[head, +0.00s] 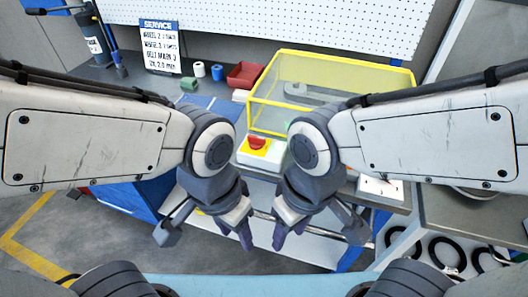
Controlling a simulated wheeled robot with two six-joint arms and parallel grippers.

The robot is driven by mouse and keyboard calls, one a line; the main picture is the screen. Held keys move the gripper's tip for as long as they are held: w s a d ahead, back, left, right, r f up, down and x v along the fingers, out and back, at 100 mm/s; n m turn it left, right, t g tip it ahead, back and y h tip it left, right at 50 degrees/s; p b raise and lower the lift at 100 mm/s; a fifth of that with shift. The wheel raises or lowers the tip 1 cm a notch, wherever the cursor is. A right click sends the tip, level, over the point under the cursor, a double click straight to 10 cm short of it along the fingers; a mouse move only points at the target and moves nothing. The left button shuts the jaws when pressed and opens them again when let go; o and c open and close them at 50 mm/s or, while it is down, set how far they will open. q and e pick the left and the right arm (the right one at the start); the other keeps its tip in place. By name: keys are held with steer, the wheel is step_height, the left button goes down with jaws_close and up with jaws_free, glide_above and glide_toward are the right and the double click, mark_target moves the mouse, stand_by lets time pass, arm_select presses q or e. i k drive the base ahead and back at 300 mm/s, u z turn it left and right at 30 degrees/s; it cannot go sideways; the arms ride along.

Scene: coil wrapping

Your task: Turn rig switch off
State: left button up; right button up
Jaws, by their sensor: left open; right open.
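The switch is a red rotary knob (257,142) on a yellow plate, on top of a white box (262,158). It stands at the front left of the yellow-framed clear guard (283,67). The knob is too small to read its setting. My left gripper (235,231) is open and empty, below and slightly left of the switch in the head view. My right gripper (291,231) is open and empty, below and slightly right of it. Both point down in front of the bench edge, apart from the switch.
A second white box (381,188) with small controls sits right, partly behind my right arm. A red bin (245,75), a green roll (189,84) and small rolls lie at the back left near the service sign (161,45). Black rings (447,252) hang lower right.

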mark_target(256, 143)
steer(key=u, duration=0.35)
steer(key=k, duration=0.45)
steer(key=u, duration=1)
steer(key=k, duration=0.9)
steer(key=u, duration=0.65)
steer(key=i, duration=1.05)
steer(key=z, duration=0.95)
steer(key=i, duration=1)
steer(key=z, duration=0.6)
